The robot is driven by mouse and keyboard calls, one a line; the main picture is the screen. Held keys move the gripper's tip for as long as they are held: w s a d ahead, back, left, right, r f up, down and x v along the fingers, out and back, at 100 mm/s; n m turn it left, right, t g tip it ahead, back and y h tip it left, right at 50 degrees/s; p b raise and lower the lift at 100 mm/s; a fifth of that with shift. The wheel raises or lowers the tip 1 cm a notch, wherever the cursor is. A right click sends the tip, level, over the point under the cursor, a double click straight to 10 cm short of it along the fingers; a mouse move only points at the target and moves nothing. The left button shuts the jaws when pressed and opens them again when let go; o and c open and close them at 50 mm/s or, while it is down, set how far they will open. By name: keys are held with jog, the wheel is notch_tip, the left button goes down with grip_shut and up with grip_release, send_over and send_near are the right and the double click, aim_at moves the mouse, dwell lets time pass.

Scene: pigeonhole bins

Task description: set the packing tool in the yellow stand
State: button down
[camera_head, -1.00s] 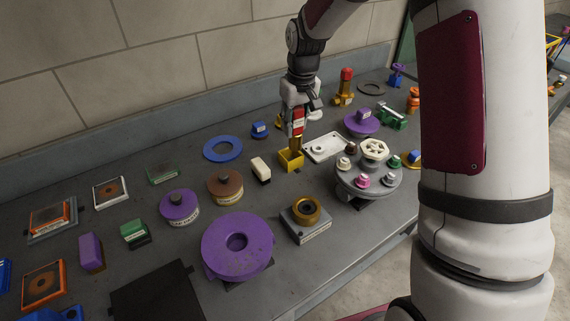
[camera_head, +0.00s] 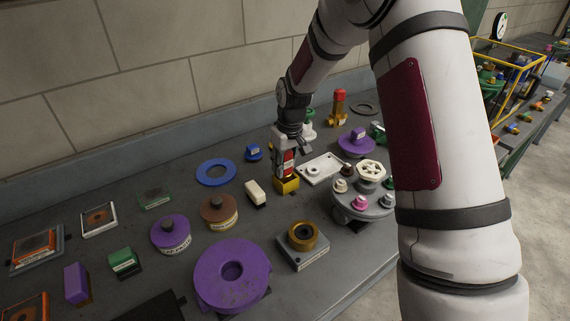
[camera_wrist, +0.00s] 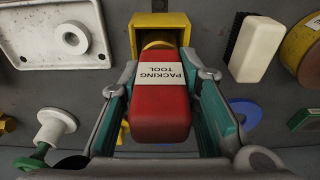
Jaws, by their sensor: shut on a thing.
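The packing tool (camera_head: 288,168) has a red handle with a white label and a brass-coloured lower part. In the wrist view its red handle (camera_wrist: 161,118) lies between my two fingers, with the label reading PACKING TOOL. The yellow stand (camera_head: 287,186) is a small open-topped box on the bench. In the wrist view the stand (camera_wrist: 160,22) is right beyond the tool, whose brass part enters its opening. My gripper (camera_head: 286,160) is shut on the red handle, directly above the stand. The tool's lower end is hidden inside the stand, so I cannot tell whether it touches the bottom.
A grey block with a brass ring (camera_head: 303,246) is in front. Bare bench surrounds the stand narrowly.

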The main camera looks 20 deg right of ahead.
jog(key=shift+f, duration=0.35)
jog(key=c, duration=1.2)
grip_release()
jog(key=shift+r, duration=0.15)
jog(key=r, duration=0.4)
jog(key=s+r+b, duration=0.1)
jog(key=r, duration=0.7)
jog(key=shift+s+d, duration=0.25)
jog(key=shift+s, duration=0.1)
jog(key=s+r+m+t, duration=0.2)
jog(key=s+r, duration=1)
jog(key=s, duration=0.4)
jog(key=s+m+t, duration=0.1)
jog(key=s, duration=1.5)
jog(key=shift+r+m+h, duration=0.2)
jog(key=shift+m+h, duration=0.1)
